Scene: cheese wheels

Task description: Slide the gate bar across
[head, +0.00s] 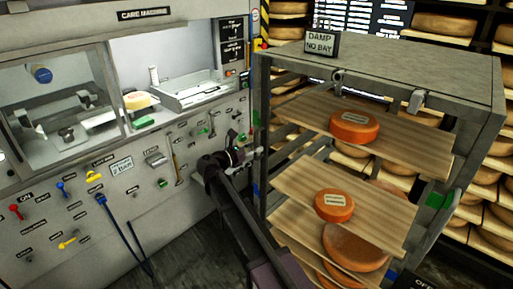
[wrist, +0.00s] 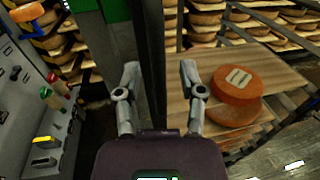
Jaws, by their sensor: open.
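A grey metal rack (head: 415,65) stands at the right, holding orange cheese wheels on tilted wooden boards. I cannot tell for sure which part is the gate bar. A dark upright bar (wrist: 152,45) runs between my gripper's fingers in the wrist view; it may be the gate bar or a rack post. My gripper (head: 250,155) is beside the rack's left front post (head: 262,110). In the wrist view my gripper (wrist: 159,72) is open, with a finger on each side of the bar. Whether the fingers touch it is unclear.
The care machine (head: 70,150), with levers, knobs and a lit bay, fills the left side. A cheese wheel (head: 354,126) sits on the upper board (head: 410,145), another (head: 334,205) on a lower board. Shelves of cheese stand behind. Dark floor (head: 195,235) shows between machine and rack.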

